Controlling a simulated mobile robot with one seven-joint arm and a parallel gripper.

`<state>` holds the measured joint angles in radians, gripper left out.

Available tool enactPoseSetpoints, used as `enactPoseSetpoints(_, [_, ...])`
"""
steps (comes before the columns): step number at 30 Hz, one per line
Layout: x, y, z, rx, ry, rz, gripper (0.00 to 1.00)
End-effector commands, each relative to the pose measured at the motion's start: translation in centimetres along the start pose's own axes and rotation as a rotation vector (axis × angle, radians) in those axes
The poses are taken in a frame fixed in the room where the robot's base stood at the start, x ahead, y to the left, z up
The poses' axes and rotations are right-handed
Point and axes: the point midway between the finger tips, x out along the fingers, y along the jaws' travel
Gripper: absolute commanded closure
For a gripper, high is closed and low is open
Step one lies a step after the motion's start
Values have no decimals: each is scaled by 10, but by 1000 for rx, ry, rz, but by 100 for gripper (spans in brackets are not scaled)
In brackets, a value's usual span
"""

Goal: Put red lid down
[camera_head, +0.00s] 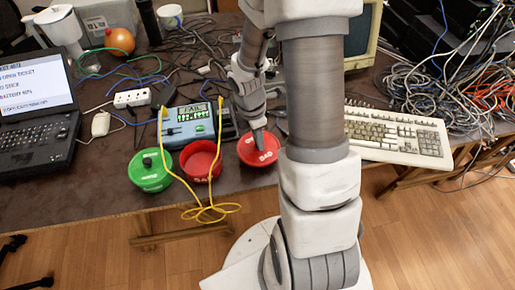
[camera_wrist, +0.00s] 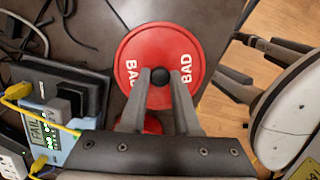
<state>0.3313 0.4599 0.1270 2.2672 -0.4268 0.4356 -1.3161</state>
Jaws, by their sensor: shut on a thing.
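The round red lid (camera_head: 258,152) is to the right of the open red container (camera_head: 201,174), near the front edge of the table. My gripper (camera_head: 260,138) is shut on the lid's black knob from above. In the wrist view, my gripper's fingertips (camera_wrist: 160,77) pinch the knob at the centre of the lid (camera_wrist: 150,45), which is marked BAD. I cannot tell whether the lid touches the table. A bit of red, probably the container, shows between my fingers in the wrist view, mostly hidden.
A green lidded container (camera_head: 150,180) stands left of the red one. A tester (camera_head: 190,127) with a yellow cable (camera_head: 163,125) is behind them; the cable hangs over the front edge. A keyboard (camera_head: 395,138) lies to the right. A laptop (camera_head: 38,100) is at far left.

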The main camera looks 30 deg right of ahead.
Motion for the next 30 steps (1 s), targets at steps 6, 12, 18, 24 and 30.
enactPoseSetpoints(6, [18,2,-3,-1,-1,-4,100])
enactPoseSetpoints(12, [42,2,-6,0,0,-2,100])
enactPoseSetpoints(18, [41,2,-6,1,0,-1,100])
enactPoseSetpoints(24, [44,2,-6,1,0,-1,62])
enactPoseSetpoints(30, [44,2,-6,0,0,-1,40])
